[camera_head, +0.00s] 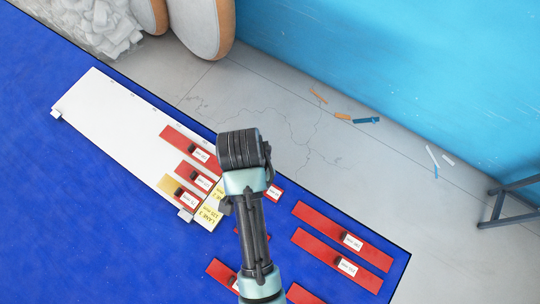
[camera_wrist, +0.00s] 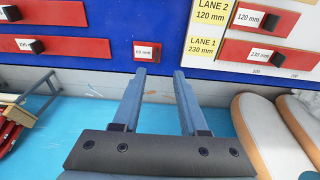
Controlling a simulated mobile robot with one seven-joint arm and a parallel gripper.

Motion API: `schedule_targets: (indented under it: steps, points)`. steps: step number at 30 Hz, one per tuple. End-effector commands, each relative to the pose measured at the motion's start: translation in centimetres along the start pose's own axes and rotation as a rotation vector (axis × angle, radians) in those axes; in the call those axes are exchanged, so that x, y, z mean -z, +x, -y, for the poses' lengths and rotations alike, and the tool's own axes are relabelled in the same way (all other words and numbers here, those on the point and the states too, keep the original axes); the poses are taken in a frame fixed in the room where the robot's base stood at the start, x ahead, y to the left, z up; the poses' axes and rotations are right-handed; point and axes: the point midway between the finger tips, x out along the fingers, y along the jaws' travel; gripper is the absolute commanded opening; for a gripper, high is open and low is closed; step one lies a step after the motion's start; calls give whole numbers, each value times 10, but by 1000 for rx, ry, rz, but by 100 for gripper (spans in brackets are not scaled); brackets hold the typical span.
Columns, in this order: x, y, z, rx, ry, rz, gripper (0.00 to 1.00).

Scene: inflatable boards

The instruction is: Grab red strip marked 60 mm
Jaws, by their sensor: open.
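The short red strip (camera_wrist: 137,52) lies on the blue mat in the wrist view, with a white label that seems to read 60 mm and a small black block on it. In the head view a short red strip (camera_head: 277,187) shows beside my arm, which hides part of it. My gripper (camera_wrist: 158,74) is open and empty. Its fingertips appear just below the strip in the wrist view, with the strip nearer the left finger. My wrist (camera_head: 243,150) hides the fingers in the head view.
A white board (camera_head: 110,110) with yellow lane labels (camera_head: 209,213) holds several red strips on the left. Longer red strips (camera_head: 345,238) lie on the blue mat (camera_head: 60,230) to the right. Two rounded boards (camera_wrist: 265,135) and a metal stand (camera_wrist: 35,90) stand beyond the mat.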

Motion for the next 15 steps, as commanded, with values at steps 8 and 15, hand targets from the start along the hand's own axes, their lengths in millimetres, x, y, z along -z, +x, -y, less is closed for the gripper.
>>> schedule_targets:
  steps: [8, 15]
  points:
    - [1, 38, 0, 2, 0, -2, 42]
    - [3, 53, -3, 2, 1, -1, 42]
